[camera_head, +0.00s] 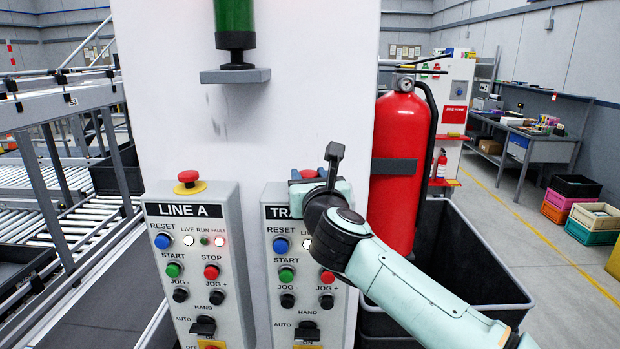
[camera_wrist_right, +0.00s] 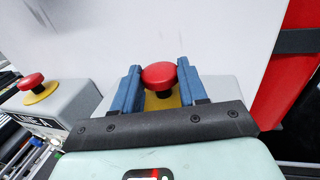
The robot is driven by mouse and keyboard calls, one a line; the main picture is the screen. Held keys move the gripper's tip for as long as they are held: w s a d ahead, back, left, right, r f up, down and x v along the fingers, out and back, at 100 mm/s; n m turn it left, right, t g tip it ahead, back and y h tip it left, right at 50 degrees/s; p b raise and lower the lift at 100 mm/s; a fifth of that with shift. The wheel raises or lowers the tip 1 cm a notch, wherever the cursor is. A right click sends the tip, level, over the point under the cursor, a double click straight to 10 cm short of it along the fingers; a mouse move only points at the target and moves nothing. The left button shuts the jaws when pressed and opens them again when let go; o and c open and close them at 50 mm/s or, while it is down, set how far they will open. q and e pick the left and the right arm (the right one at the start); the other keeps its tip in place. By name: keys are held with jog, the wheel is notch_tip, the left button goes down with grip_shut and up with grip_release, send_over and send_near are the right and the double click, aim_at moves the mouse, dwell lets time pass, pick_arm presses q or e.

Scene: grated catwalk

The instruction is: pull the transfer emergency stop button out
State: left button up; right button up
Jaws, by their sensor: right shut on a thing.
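The transfer emergency stop button (camera_wrist_right: 159,75) is a red mushroom head over a yellow base. It sits on top of the grey transfer control box (camera_head: 285,230), whose label is partly covered by my right arm. In the head view only part of the red button (camera_head: 308,173) shows beside my right gripper (camera_head: 319,177). In the right wrist view the two blue fingers of my right gripper (camera_wrist_right: 158,84) stand on either side of the red head and are shut on it. My left gripper is not in view.
The LINE A box (camera_head: 190,265) stands just to the left with its own red stop button (camera_head: 188,178). A red fire extinguisher (camera_head: 400,150) hangs to the right, close to my right arm. A grey bin (camera_head: 490,260) is below it. A white panel (camera_head: 290,110) rises behind.

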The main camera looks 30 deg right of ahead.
jog(key=shift+r, duration=0.85)
jog(key=shift+f, duration=0.15)
jog(key=o, duration=1.1)
jog(key=shift+c, duration=0.2)
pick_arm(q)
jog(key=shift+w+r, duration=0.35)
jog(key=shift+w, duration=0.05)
pick_arm(e)
jog(key=shift+f, duration=0.1)
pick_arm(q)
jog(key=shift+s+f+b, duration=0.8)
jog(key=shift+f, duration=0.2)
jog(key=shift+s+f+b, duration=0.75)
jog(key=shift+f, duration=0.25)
pick_arm(e)
jog(key=v, duration=1.3)
jog(key=shift+s, duration=0.25)
